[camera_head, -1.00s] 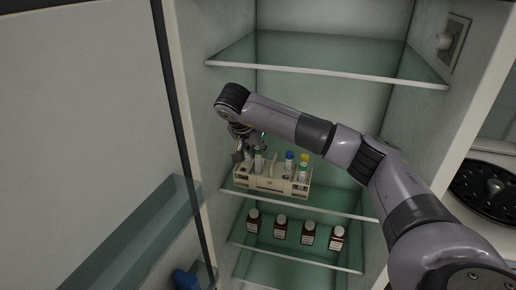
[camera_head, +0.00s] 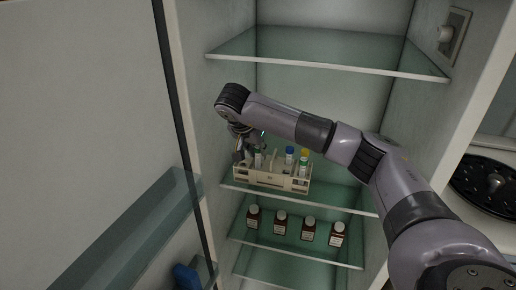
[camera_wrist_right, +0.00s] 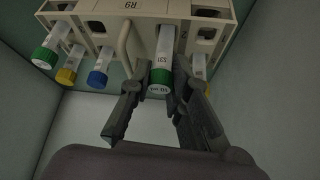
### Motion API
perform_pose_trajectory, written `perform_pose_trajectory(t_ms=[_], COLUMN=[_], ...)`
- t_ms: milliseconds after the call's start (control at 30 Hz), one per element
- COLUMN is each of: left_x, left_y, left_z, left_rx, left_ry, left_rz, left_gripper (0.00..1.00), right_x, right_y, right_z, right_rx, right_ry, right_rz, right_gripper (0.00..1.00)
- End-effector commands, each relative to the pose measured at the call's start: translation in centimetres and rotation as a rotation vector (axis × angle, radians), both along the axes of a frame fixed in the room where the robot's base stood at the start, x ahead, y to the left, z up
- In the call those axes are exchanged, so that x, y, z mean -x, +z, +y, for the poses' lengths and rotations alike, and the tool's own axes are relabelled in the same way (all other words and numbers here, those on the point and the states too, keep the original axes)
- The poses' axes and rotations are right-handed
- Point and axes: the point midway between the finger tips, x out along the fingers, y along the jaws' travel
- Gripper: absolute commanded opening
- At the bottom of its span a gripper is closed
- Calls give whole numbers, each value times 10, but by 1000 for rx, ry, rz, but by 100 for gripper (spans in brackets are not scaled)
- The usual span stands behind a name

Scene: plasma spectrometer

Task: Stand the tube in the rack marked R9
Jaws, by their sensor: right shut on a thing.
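The beige rack (camera_head: 285,184) stands on the middle glass shelf of the open cabinet. Its R9 label shows upside down in the wrist view, on the rack's face (camera_wrist_right: 107,12). My right gripper (camera_head: 248,152) is at the rack's left part, partly hidden by my own wrist. In the wrist view its two fingers (camera_wrist_right: 158,70) are shut on a green-capped tube (camera_wrist_right: 163,45) labelled S31. This tube overlaps the rack; I cannot tell if its lower end sits in a slot. My left gripper is not in view.
Other tubes in the rack have blue (camera_wrist_right: 97,78), yellow (camera_wrist_right: 66,75) and green (camera_wrist_right: 44,57) caps; another yellow cap (camera_wrist_right: 199,88) is close beside the right finger. Several brown bottles (camera_head: 308,229) stand one shelf lower. An upper glass shelf (camera_head: 330,60) is above my arm.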

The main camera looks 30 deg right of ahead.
Motion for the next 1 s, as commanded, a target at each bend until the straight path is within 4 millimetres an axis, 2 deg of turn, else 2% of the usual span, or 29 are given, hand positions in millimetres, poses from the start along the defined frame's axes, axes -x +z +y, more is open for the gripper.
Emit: perform_pose_trajectory(t_ms=[100,433,467,500,800,1000], left_x=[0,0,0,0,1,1], left_y=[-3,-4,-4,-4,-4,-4], left_z=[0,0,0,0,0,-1], left_rx=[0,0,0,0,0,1], left_ry=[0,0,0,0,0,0], left_rz=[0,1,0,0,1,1], left_gripper=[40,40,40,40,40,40], right_x=[2,4,4,4,2,2], right_y=[-10,-16,-16,-16,-13,-11], right_z=[0,0,0,0,0,0], right_rx=[0,-1,0,0,0,0], right_ry=[0,0,1,1,0,-1], right_rz=[12,20,21,21,14,10], right_gripper=[0,0,19,21,41,42])
